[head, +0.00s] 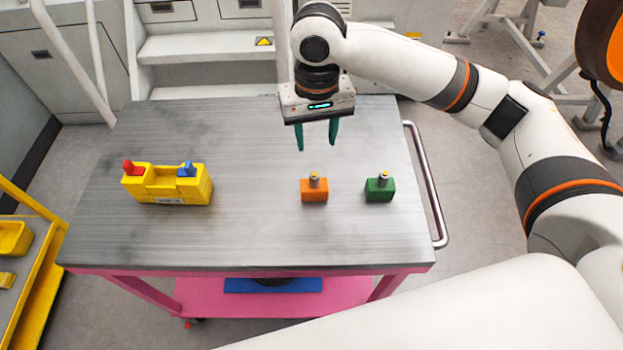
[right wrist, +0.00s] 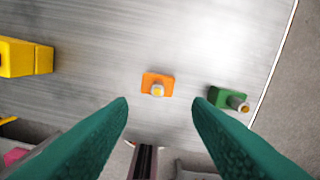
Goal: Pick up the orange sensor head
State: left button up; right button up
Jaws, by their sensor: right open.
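The orange sensor head (head: 314,191) is a small orange block with a short metallic stud on top. It stands upright on the grey tabletop, right of centre. It also shows in the right wrist view (right wrist: 157,84), ahead of the fingertips and between their lines. My right gripper (head: 317,149) has two green fingers, spread apart and empty, pointing down. It hangs above the table, behind the orange sensor head in the head view, not touching it. In the right wrist view both fingers (right wrist: 160,102) reach in from the bottom edge. My left gripper is not in view.
A green block (head: 380,190) with a similar stud stands right of the orange one. A yellow holder (head: 165,187) with a red and a blue piece stands at the left. The grey-topped cart (head: 250,240) has a metal handle (head: 430,185) on its right. The tabletop between is clear.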

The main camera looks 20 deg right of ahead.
aim_at(315, 175)
notch_tip(315, 175, down, 6)
jog(key=shift+s+f+p, duration=0.15)
jog(key=shift+f+p, duration=0.1)
jog(key=shift+p, duration=0.05)
jog(key=f, duration=0.5)
jog(key=shift+s+a+p, duration=0.2)
jog(key=shift+p, duration=0.2)
jog(key=shift+c, duration=0.2)
grip_shut()
